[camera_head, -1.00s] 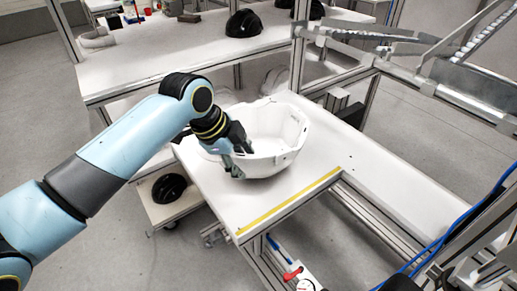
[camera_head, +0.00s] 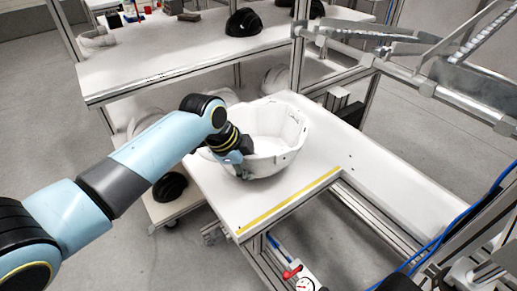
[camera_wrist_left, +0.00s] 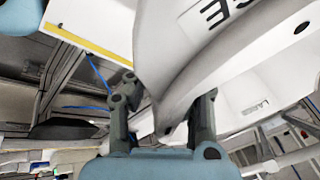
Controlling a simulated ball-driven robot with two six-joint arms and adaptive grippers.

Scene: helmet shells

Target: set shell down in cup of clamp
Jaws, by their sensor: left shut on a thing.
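The white shell (camera_head: 277,164) sits open side up, like a bowl, over the near white table. I cannot tell if it touches the tabletop. My left gripper (camera_head: 236,158) is at the shell's left near side. In the left wrist view, its two fingers (camera_wrist_left: 165,112) are shut on the edge of the shell (camera_wrist_left: 190,75), one on each side of the wall. Dark lettering shows on the shell there. I cannot make out a clamp cup; the shell may hide it. My right gripper is not in view.
The near white table (camera_head: 335,153) has free room to the right of the shell and a yellow strip (camera_head: 290,199) along its front edge. Black helmets (camera_head: 244,22) stand on the back table (camera_head: 165,62). A metal frame (camera_head: 440,85) stands at the right. A red lever (camera_head: 292,272) is below the table.

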